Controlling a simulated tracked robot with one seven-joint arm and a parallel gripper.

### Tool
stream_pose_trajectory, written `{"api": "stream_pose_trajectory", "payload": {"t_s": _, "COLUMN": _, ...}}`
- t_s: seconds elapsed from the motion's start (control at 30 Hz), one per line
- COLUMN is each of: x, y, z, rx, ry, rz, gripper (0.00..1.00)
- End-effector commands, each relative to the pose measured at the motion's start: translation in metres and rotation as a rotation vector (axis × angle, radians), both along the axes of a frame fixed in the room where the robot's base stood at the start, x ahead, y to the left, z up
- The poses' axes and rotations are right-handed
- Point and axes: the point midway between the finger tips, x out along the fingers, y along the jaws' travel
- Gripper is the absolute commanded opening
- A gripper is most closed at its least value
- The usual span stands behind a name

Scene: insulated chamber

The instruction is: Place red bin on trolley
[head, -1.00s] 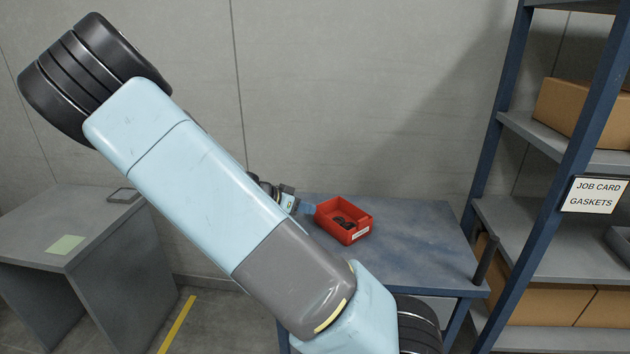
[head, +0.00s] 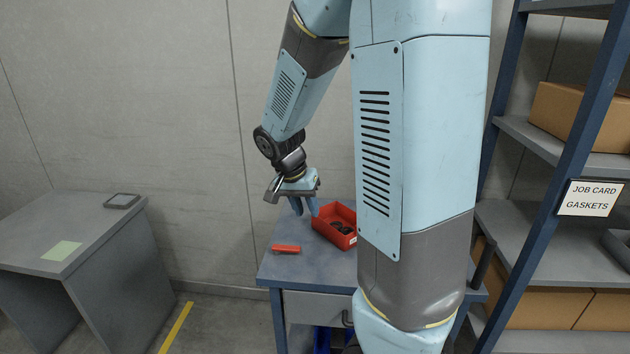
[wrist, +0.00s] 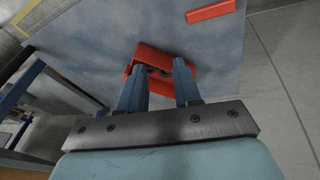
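The red bin (head: 322,232) sits on a blue-grey table (head: 300,268), with dark parts inside and a pale label on its front. My arm hides its right end. My gripper (head: 305,212) points down at the bin's back left edge. Its two blue fingers are apart, with nothing seen held between them. In the wrist view the red bin (wrist: 150,52) lies beyond the open fingertips (wrist: 160,75); whether they touch its wall I cannot tell. I cannot identify a trolley for certain.
A small red block (head: 286,249) lies on the table left of the bin. A grey table (head: 100,215) at left holds a green sheet (head: 62,250) and a dark tray (head: 122,201), with clear space around them. A shelf rack (head: 530,200) stands right.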

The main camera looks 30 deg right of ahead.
Motion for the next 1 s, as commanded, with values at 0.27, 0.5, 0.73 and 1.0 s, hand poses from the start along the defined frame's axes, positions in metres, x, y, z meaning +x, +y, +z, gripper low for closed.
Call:
{"api": "stream_pose_trajectory", "payload": {"t_s": 0.27, "x": -0.035, "y": 0.012, "z": 0.051, "rx": 0.12, "ry": -0.053, "rz": 0.183, "gripper": 0.33}}
{"api": "stream_pose_trajectory", "payload": {"t_s": 0.5, "x": -0.07, "y": 0.024, "z": 0.093, "rx": 0.169, "ry": -0.12, "rz": 0.362, "gripper": 0.33}}
{"api": "stream_pose_trajectory", "payload": {"t_s": 0.73, "x": -0.108, "y": 0.037, "z": 0.129, "rx": 0.167, "ry": -0.194, "rz": 0.543, "gripper": 0.33}}
{"api": "stream_pose_trajectory", "payload": {"t_s": 1.0, "x": -0.153, "y": 0.056, "z": 0.159, "rx": 0.109, "ry": -0.268, "rz": 0.739, "gripper": 0.33}}
